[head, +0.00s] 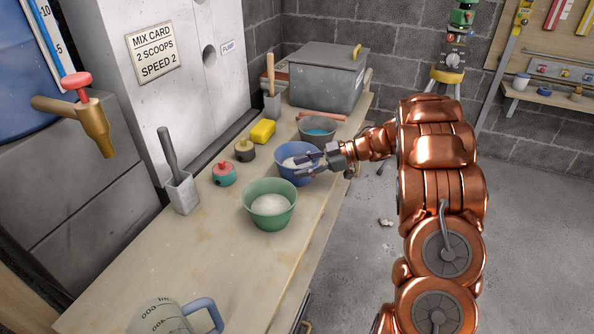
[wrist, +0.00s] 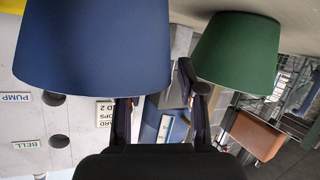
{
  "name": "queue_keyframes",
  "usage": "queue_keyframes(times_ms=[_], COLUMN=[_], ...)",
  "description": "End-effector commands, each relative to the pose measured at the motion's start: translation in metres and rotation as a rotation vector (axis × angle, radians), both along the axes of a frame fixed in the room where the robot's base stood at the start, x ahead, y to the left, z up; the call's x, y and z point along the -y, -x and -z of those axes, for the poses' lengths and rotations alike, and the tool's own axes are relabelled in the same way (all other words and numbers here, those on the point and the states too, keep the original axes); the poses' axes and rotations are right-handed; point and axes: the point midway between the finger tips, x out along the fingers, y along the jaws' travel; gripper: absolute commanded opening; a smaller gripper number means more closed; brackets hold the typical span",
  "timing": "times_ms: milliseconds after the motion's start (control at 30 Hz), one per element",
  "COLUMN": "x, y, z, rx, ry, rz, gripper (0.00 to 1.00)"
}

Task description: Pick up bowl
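A blue bowl (head: 296,177) with pale contents stands upright on the bench. A green bowl (head: 270,213) with white powder stands nearer, and a grey bowl (head: 317,129) with blue liquid stands farther back. My gripper (head: 301,165) reaches in from the right, its fingers apart over the blue bowl's opening. In the upside-down wrist view, the blue bowl (wrist: 92,45) fills the upper left and the green bowl (wrist: 237,48) the upper right. One finger's end is hidden behind the blue bowl; the other shows between the bowls. Nothing is held. I cannot tell whether the fingers touch the rim.
A teal-and-red pot (head: 224,175), a dark pot (head: 245,151) and a yellow block (head: 262,132) line the bench's back side. A scoop holder (head: 181,193) stands left, a jug (head: 165,316) in front, a grey bin (head: 328,80) at the far end. The front bench top is mostly clear.

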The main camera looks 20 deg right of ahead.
Motion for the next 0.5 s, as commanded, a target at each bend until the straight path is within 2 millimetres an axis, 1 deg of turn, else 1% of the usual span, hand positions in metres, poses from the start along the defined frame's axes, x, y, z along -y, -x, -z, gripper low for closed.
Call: queue_keyframes(times_ms=[33, 167, 467, 500], x=[-0.0066, -0.0145, -0.0161, -0.0161], y=[-0.0021, -0.0058, -0.007, -0.007], z=[0.0034, 0.007, 0.0073, 0.0072], rx=[-0.001, -0.002, -0.001, -0.001], ry=[-0.001, 0.001, 0.001, 0.001], rz=[-0.003, 0.0, 0.002, 0.002], gripper=[0.39, 0.39, 0.39, 0.35])
